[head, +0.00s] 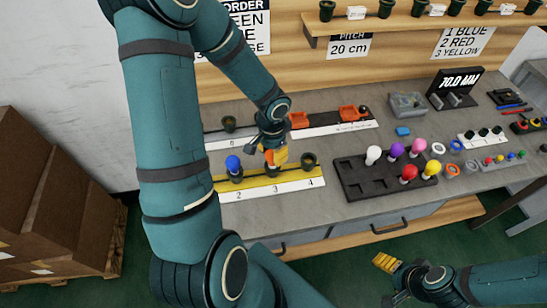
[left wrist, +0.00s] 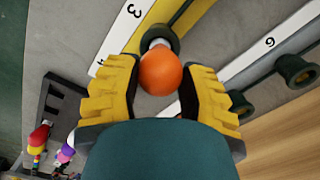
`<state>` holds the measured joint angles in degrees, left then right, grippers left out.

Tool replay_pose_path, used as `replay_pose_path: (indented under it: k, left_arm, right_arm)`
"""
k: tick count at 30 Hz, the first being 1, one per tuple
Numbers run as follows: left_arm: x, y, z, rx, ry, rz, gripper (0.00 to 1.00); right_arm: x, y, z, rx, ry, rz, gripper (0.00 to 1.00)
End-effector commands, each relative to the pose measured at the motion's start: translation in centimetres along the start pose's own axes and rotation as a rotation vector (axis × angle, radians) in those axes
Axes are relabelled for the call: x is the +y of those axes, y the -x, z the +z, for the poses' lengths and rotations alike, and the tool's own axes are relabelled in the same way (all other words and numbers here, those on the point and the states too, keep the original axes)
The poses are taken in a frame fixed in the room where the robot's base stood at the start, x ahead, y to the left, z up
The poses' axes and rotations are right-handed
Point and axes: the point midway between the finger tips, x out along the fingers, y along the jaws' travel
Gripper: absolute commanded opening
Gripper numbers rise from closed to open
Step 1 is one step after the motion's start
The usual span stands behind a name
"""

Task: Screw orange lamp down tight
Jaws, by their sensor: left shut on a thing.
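The orange lamp (head: 269,157) is over the dark socket (head: 272,171) at position 3 of the yellow strip (head: 292,180). My left gripper (head: 276,155) reaches down from above and is shut on it. In the left wrist view the orange lamp (left wrist: 161,72) lies between the two yellow finger pads, with a pale collar showing between bulb and dark socket (left wrist: 160,38). A blue lamp (head: 233,163) stands in the socket at position 2. The socket at position 4 (head: 309,160) is empty. My right gripper (head: 390,279) is low at the front, away from the table.
A dark tray (head: 350,187) right of the strip holds white, purple, pink, red and yellow lamps. Coloured rings (head: 455,146) lie beyond it. Behind are a second strip with a socket (head: 229,124) and orange parts (head: 299,120). A shelf (head: 312,28) with dark sockets runs above.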

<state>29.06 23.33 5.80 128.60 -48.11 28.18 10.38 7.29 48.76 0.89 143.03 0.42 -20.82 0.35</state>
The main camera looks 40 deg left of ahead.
Motion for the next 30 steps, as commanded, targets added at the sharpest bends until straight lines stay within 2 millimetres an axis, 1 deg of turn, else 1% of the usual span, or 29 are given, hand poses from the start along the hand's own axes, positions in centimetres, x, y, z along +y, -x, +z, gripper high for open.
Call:
replay_pose_path:
  k: [5,8,15,18,27,30]
  left_arm:
    - [0.0,0.0,0.0,0.000,0.000,0.000,0.15]
    - [0.0,0.1,0.0,-0.001,-0.035,0.001,0.15]
    - [0.1,0.2,0.0,-0.001,-0.324,0.002,0.15]
    - [0.0,0.1,0.0,-0.001,-0.390,0.000,0.15]
    - [0.0,-0.1,0.0,0.000,-0.407,0.000,0.15]
    - [0.1,0.1,0.0,-0.001,-0.480,0.002,0.15]
  right_arm:
    - [0.0,0.0,0.0,0.000,0.000,0.000,0.71]
    - [-0.1,0.3,0.0,0.000,0.000,0.000,0.71]
    - [-0.7,1.8,-0.2,0.000,0.000,0.000,0.71]
    - [-0.8,2.0,-0.2,0.000,0.000,0.000,0.71]
    - [-0.7,1.9,-0.2,0.000,0.000,0.000,0.71]
    - [-0.9,2.5,-0.3,0.000,0.000,0.000,0.71]
